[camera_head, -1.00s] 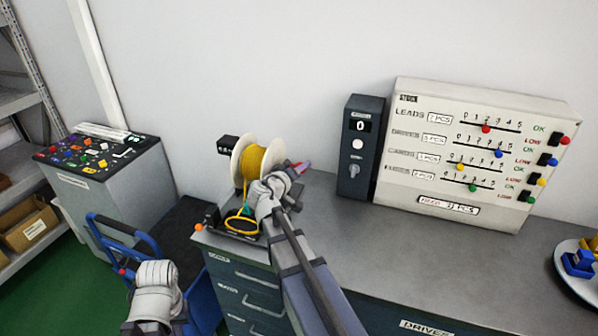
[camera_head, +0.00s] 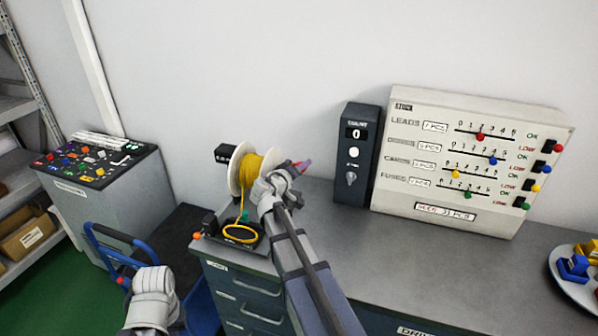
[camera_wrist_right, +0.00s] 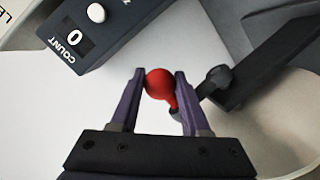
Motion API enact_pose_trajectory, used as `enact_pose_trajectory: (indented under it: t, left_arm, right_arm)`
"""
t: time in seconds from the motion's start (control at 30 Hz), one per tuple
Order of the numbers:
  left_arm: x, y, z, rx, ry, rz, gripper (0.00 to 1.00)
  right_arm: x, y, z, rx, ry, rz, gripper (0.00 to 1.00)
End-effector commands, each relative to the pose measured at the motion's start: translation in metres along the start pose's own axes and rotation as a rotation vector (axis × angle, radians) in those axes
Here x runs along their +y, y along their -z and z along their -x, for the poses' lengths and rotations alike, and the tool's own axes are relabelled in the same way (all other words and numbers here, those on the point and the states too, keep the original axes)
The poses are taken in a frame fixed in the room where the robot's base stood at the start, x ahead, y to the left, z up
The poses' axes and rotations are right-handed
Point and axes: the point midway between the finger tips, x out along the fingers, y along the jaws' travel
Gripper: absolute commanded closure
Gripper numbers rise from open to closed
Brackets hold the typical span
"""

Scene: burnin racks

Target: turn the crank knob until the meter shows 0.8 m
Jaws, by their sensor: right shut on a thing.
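The crank knob is a red ball (camera_wrist_right: 159,84) between the purple fingers of my right gripper (camera_wrist_right: 159,76) in the right wrist view. The gripper is shut on it. A dark crank arm (camera_wrist_right: 215,82) shows to its right. In the head view my right gripper (camera_head: 300,167) is just right of the white-flanged spool of yellow wire (camera_head: 252,174), and my wrist hides much of the crank. The meter (camera_head: 227,154) is a small black box left of the spool; its digits are too small to read. Only part of my left arm shows, without its gripper.
A yellow wire loop (camera_head: 240,234) lies on a black tray in front of the spool. A dark counter box (camera_head: 356,155) showing 0 and a white slider panel (camera_head: 460,165) stand to the right. A blue trolley (camera_head: 105,243) stands left of the bench.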

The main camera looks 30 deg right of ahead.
Motion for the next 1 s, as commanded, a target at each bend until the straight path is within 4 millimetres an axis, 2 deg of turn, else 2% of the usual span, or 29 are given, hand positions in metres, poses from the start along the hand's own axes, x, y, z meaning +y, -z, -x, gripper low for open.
enact_pose_trajectory:
  t: [0.27,0.3,0.57,0.6,0.87,1.0]
  left_arm:
    - [0.0,0.0,0.0,0.0,0.0,0.0,1.0]
    - [0.0,0.0,0.0,0.0,0.0,0.0,1.0]
    - [0.0,0.0,0.0,0.0,0.0,0.0,1.0]
    - [0.0,0.0,0.0,0.0,0.0,0.0,1.0]
    - [0.0,0.0,0.001,0.0,0.0,0.0,1.0]
    - [-0.001,0.0,0.007,0.0,0.0,0.0,1.0]
  right_arm:
    - [0.0,0.0,-0.003,-0.004,0.002,-0.004,1.0]
    - [0.0,0.0,-0.003,-0.004,0.002,-0.004,0.51]
    - [0.0,0.0,-0.003,-0.002,0.001,-0.002,0.22]
    - [0.0,0.0,-0.003,-0.002,0.001,-0.002,0.19]
    - [0.001,0.001,0.0,-0.001,0.001,-0.001,0.19]
    - [0.002,0.001,0.018,0.001,0.003,-0.001,0.19]
